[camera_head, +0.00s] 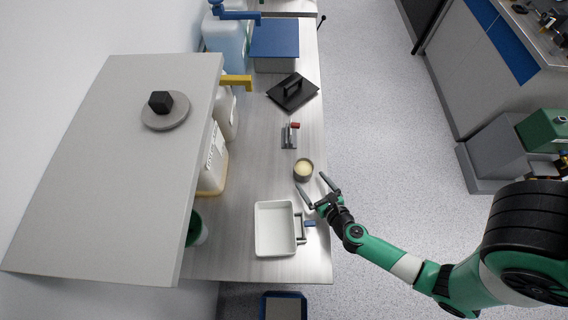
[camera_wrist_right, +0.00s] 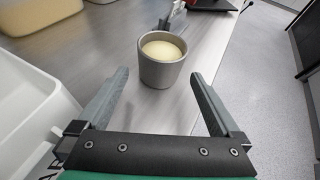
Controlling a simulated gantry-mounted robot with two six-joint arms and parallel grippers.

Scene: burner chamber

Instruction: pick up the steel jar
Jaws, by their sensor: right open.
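The steel jar (camera_head: 303,170) is a small grey cup with pale yellow contents, standing upright on the bench near its right edge. In the right wrist view the jar (camera_wrist_right: 163,72) stands just beyond the fingertips, between their lines. My right gripper (camera_head: 312,182) is open and empty, with its fingers pointing at the jar. In the wrist view the right gripper's fingers (camera_wrist_right: 158,75) spread wider than the jar and do not touch it. My left gripper is not in view.
A white tray (camera_head: 259,248) lies on the bench (camera_head: 245,268) in front of the jar. A small red-topped item (camera_head: 290,135) and a black plate with a handle (camera_head: 293,91) lie behind it. A grey shelf (camera_head: 110,170) overhangs the left side, with jugs (camera_head: 214,165) below.

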